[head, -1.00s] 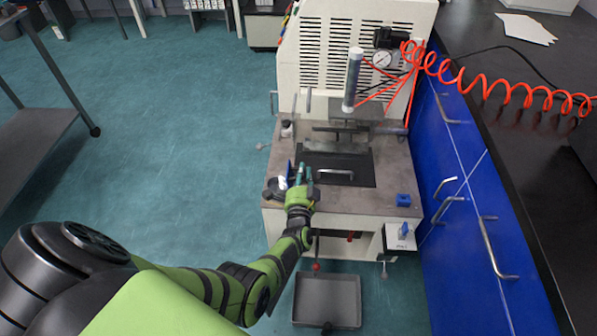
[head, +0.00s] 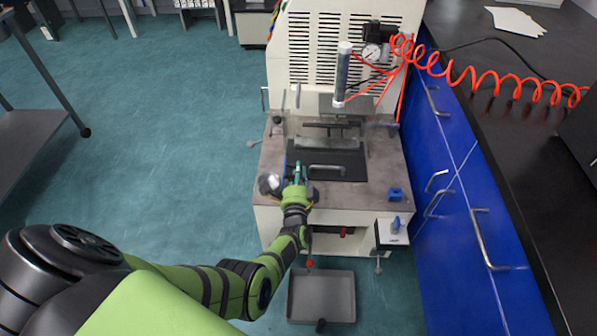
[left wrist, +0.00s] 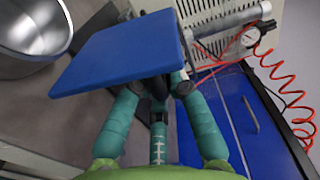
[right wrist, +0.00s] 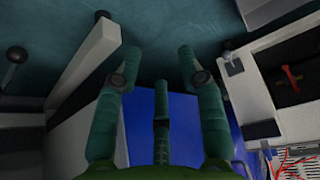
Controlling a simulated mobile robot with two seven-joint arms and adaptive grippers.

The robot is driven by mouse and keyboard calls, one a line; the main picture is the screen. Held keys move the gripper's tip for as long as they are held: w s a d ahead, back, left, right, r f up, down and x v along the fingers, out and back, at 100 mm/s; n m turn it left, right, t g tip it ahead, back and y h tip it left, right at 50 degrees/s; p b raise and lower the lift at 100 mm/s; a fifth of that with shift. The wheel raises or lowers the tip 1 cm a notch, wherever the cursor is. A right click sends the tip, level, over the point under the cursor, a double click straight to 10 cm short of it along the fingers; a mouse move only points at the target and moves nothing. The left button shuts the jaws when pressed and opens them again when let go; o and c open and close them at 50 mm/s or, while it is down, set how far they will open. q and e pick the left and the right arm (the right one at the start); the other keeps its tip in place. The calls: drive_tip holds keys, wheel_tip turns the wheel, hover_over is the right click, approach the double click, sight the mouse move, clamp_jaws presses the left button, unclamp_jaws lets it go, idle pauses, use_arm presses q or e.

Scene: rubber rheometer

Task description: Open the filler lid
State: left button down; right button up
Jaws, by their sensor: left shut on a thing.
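My left gripper (head: 299,174) is over the front left of the machine's worktop. In the left wrist view its fingers (left wrist: 154,92) are shut on a flat blue plate (left wrist: 122,52), which hides the fingertips. A thin blue strip shows beside the gripper in the head view. A dark panel (head: 345,160) with a silver bar handle (head: 327,170) lies in the worktop just right of the gripper. I cannot tell which part is the filler lid. My right gripper (right wrist: 159,75) is open and empty in its wrist view; it does not show in the head view.
A shiny metal bowl (left wrist: 30,30) stands left of the blue plate. A small blue block (head: 395,194) sits on the worktop's right side. A grey tray (head: 322,294) is on the floor in front.

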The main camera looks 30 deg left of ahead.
use_arm(q)
drive_tip(key=c, duration=1.3)
unclamp_jaws()
drive_tip(key=shift+w+r, duration=0.3)
drive_tip(key=shift+r, duration=0.15)
drive_tip(key=shift+s+d+f, duration=0.1)
drive_tip(key=shift+s+f, duration=0.1)
drive_tip(key=shift+f, duration=0.05)
